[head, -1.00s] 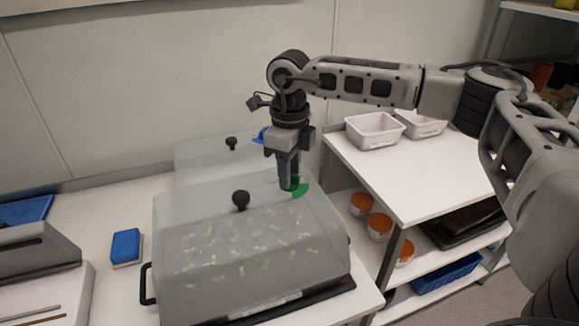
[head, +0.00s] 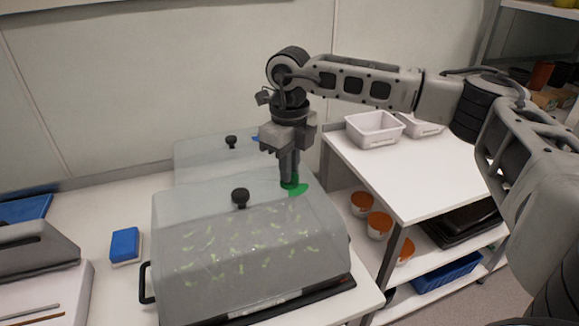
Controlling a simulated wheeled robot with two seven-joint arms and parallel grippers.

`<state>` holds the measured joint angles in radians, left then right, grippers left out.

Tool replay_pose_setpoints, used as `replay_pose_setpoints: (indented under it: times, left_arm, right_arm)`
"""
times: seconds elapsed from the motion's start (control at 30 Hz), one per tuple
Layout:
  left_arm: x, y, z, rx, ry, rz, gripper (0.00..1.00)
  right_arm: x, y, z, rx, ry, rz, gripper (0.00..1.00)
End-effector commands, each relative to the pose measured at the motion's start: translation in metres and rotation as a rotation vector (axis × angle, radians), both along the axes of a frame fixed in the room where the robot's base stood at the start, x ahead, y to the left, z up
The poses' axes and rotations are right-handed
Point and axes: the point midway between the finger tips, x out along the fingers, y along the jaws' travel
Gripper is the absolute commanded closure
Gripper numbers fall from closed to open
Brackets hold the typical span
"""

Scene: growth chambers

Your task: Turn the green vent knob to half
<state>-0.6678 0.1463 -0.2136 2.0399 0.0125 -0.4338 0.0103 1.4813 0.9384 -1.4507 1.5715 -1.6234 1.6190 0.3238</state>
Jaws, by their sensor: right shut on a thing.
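The green vent knob (head: 299,189) sits on the top of the front clear chamber lid (head: 205,215), near its right back edge. My right gripper (head: 289,182) points down over the knob and is shut on it. The fingers hide part of the knob, so its setting cannot be read. The lid also has a black round knob (head: 240,198), and small green seedlings show through it. My left gripper is not in view.
A second clear lid (head: 200,155) stands behind the front one. A blue sponge (head: 125,245) lies to the left on the white bench. A white cart at the right holds white tubs (head: 374,130) and orange-lidded jars (head: 379,226).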

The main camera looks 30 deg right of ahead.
Motion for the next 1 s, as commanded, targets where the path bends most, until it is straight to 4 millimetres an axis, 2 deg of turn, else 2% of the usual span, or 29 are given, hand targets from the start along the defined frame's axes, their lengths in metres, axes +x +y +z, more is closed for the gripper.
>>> replay_pose_setpoints:
  times: [0.53,1.0]
  left_arm:
    - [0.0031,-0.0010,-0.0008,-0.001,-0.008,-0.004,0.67]
    - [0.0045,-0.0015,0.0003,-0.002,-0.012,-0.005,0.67]
  right_arm:
    - [0.0001,0.0006,-0.0001,0.001,-0.001,-0.418,1.00]
    - [0.0002,0.0002,0.0003,0.000,-0.001,-0.540,1.00]
